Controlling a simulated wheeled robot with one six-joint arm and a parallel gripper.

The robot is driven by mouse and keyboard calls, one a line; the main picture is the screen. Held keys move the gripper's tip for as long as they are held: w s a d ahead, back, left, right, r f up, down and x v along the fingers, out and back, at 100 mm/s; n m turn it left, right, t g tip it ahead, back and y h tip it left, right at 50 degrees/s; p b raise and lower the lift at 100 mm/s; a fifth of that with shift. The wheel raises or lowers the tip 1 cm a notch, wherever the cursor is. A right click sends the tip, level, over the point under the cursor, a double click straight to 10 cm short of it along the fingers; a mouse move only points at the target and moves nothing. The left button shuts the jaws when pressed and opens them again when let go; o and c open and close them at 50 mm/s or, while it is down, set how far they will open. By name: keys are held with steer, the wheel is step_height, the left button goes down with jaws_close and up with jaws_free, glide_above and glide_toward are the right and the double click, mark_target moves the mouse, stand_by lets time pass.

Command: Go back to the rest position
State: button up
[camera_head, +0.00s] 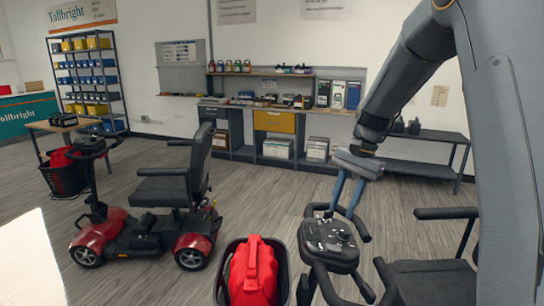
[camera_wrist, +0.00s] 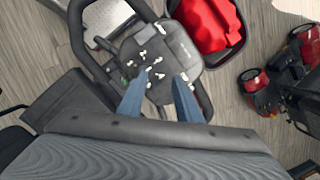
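My gripper (camera_head: 342,212) has two blue fingers that point down over the dark control panel (camera_head: 328,240) of the near scooter. In the wrist view the fingers of my gripper (camera_wrist: 157,83) stand apart with nothing held between them. The panel (camera_wrist: 153,60) lies beyond their tips, with several small pale marks on it. I cannot tell whether the fingertips touch the panel. My arm comes down from the upper right in the head view.
A black basket holding a red bag (camera_head: 252,272) is in front of the near scooter, whose seat (camera_head: 432,284) is at lower right. A red scooter (camera_head: 160,215) stands at left. Shelves (camera_head: 88,80) and a workbench (camera_head: 275,125) line the back. Open floor lies between.

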steer(key=s+a+f+n+h, duration=0.1)
steer(key=s+f+n, duration=0.2)
steer(key=s, duration=0.9)
steer(key=s+a+f+n+t+h, duration=0.1)
steer(key=s+f+n, duration=0.3)
steer(key=s, duration=0.8)
steer(key=shift+a+n+t+h, duration=0.2)
steer(key=shift+n+t+h, duration=0.15)
steer(key=shift+n, duration=0.75)
steer(key=shift+f, duration=0.1)
